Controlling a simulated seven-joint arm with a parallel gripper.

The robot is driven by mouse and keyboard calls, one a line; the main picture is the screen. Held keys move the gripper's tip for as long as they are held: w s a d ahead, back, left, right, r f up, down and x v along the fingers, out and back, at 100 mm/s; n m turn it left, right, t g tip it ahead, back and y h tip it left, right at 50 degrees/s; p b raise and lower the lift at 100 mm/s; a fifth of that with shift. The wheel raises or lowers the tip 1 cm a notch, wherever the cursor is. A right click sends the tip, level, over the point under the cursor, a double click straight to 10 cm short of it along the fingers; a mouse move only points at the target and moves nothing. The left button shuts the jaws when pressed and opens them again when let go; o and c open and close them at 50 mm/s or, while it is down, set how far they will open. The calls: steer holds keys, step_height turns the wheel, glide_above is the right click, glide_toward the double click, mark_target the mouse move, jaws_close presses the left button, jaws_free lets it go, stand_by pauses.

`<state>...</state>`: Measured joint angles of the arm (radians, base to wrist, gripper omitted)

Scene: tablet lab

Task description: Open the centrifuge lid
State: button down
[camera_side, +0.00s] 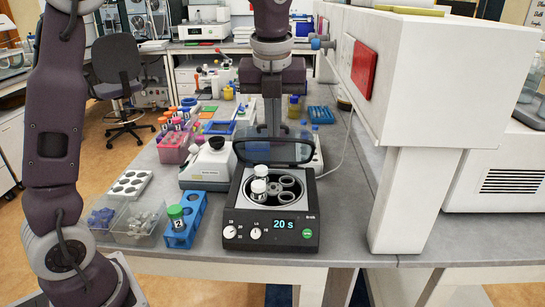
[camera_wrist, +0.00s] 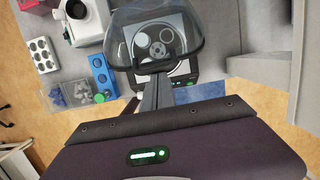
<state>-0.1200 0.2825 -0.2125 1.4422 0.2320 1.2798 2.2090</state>
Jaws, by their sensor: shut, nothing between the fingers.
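The centrifuge (camera_side: 270,238) is a dark box at the bench front with dials and a display reading 20 s. Its clear, dark-rimmed lid (camera_side: 275,151) stands raised at the rear, with the rotor bowl exposed below. Two white-capped tubes (camera_side: 260,178) sit in the rotor. In the wrist view the clear lid (camera_wrist: 153,30) lies over part of the rotor. My gripper (camera_side: 271,132) is shut and empty, pointing down at the lid's upper edge from behind. In the wrist view my fingertips (camera_wrist: 155,76) are by the lid's rim; contact is unclear.
A blue rack (camera_side: 185,222) with a green-capped tube stands left of the centrifuge, beside clear bins (camera_side: 138,221). A white instrument (camera_side: 208,165) stands close behind it on the left. A white shelf support (camera_side: 400,185) rises on the right, with some bare bench between.

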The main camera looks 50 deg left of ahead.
steer(key=w+a+r, duration=0.5)
steer(key=w+a, duration=0.5)
steer(key=shift+w+r, duration=0.15)
steer(key=shift+r, duration=0.05)
steer(key=shift+a, duration=0.15)
stand_by(0.6)
